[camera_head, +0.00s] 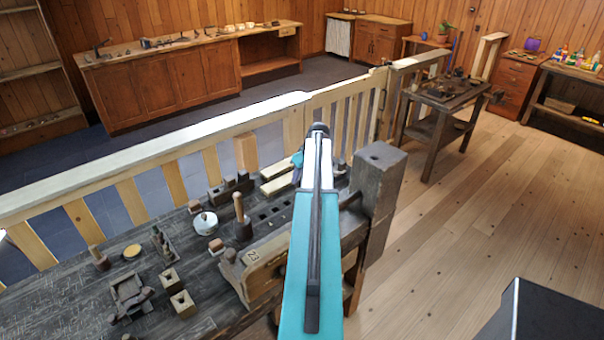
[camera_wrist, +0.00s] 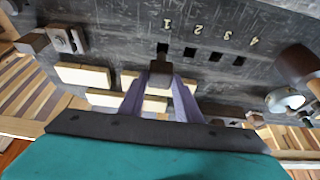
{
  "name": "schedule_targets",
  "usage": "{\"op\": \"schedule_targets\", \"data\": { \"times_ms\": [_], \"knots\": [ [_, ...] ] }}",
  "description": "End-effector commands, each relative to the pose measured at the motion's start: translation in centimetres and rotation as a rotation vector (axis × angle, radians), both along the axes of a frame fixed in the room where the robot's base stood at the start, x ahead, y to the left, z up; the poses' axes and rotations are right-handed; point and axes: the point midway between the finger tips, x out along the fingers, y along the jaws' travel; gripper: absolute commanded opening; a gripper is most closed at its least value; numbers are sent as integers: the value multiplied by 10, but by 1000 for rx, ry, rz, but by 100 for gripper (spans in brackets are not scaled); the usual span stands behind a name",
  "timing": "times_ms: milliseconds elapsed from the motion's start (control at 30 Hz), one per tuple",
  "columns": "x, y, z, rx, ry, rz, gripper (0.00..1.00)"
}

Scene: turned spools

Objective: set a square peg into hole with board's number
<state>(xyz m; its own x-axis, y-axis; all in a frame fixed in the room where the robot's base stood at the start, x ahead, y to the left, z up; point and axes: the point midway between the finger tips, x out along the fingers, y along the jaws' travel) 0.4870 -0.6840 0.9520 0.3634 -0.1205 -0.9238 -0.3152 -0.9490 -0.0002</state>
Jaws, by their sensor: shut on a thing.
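My gripper (camera_wrist: 160,80) is shut on a small dark square peg (camera_wrist: 161,69) and holds it over the dark bench top. Along the row lie the holes marked 2 (camera_wrist: 190,53), 3 (camera_wrist: 215,57) and 4 (camera_wrist: 239,61), all dark and looking empty. In the head view the row of holes (camera_head: 265,216) shows left of my arm, which hides the peg. The number 23 (camera_head: 253,257) is on a wooden face at the bench's front.
Pale wooden blocks (camera_wrist: 84,75) lie left of my gripper. A dark block with a hole (camera_wrist: 66,39) sits further left. A mallet (camera_head: 240,218) and a round white-topped object (camera_head: 205,222) stand near the holes. A heavy post (camera_head: 378,190) rises at right.

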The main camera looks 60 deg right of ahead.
Motion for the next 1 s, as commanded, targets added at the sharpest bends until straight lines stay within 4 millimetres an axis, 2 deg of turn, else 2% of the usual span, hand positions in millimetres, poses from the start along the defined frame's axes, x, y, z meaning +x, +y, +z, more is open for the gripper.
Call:
{"op": "schedule_targets", "data": {
  "times_ms": [1000],
  "knots": [
    [0, 0, -54, 0, 0, 0, 9]
  ]
}}
